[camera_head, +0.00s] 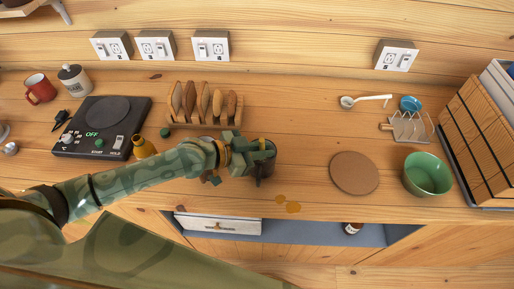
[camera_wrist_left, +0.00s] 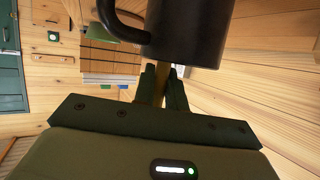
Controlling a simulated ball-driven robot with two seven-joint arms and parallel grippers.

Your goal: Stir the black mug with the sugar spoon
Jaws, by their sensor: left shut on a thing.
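The black mug (camera_wrist_left: 190,30) fills the top of the left wrist view, with its handle at the left. In the head view the dark mug (camera_head: 268,152) is partly hidden by my left gripper (camera_head: 246,156), which is right at it. My left gripper also shows in the left wrist view (camera_wrist_left: 163,80), shut on a thin tan handle (camera_wrist_left: 159,88), seemingly the sugar spoon's. The handle runs toward the mug; its far end is hidden, so I cannot tell whether it is inside. My right gripper is out of view.
To the right lie a round cork mat (camera_head: 354,172), green bowl (camera_head: 427,173) and white spoon (camera_head: 366,100).

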